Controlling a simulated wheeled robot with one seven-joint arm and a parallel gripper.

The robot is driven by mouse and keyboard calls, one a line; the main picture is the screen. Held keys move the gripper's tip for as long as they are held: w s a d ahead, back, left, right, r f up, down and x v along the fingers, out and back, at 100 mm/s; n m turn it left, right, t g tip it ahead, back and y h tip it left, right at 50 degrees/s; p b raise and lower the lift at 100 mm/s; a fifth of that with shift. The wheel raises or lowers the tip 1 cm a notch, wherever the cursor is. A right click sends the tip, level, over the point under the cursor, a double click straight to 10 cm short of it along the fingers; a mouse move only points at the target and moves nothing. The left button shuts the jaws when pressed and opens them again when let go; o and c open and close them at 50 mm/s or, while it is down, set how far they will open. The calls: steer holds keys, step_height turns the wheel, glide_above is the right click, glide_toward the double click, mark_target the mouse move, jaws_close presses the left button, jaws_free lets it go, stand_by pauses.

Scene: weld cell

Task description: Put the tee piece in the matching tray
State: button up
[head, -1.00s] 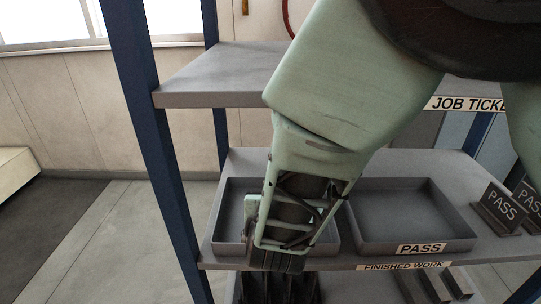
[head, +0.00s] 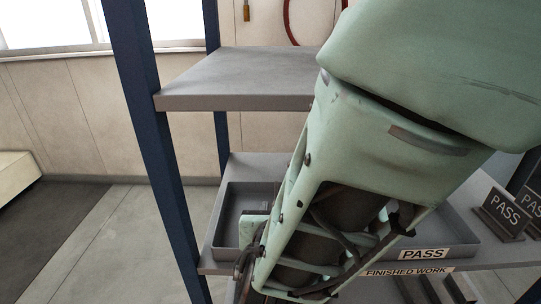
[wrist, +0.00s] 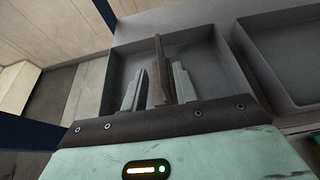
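A dark brown, rusty-looking piece, which I take for the tee piece (wrist: 159,45), stands up between the two grey fingers of my gripper (wrist: 160,72) in the wrist view. The fingers look shut on it. Beyond it in the wrist view is the inside of a grey tray (wrist: 208,47). The same left tray (head: 230,200) shows in the head view, partly behind my arm, with any label hidden. A right tray (head: 457,226) carries a PASS label (head: 424,254) and also shows in the wrist view (wrist: 290,52). My fingertips and the piece are hidden in the head view.
The trays sit on a grey shelf marked FINISHED WORK (head: 405,271). An upper shelf (head: 235,80) hangs above the left tray, and a blue post (head: 150,140) stands at its left. PASS signs (head: 505,213) stand to the right. Dark parts lie below.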

steer(key=s+d+m+g+h, duration=0.5)
steer(key=s+d+m+g, duration=0.25)
steer(key=d+m, duration=0.5)
steer(key=s+r+m+g+y, duration=0.1)
steer(key=s+m+g+y, duration=0.5)
steer(key=s+m, duration=0.4)
steer(key=shift+a+r+m, duration=0.15)
steer(key=shift+r+m, duration=0.2)
steer(key=shift+m, duration=2.4)
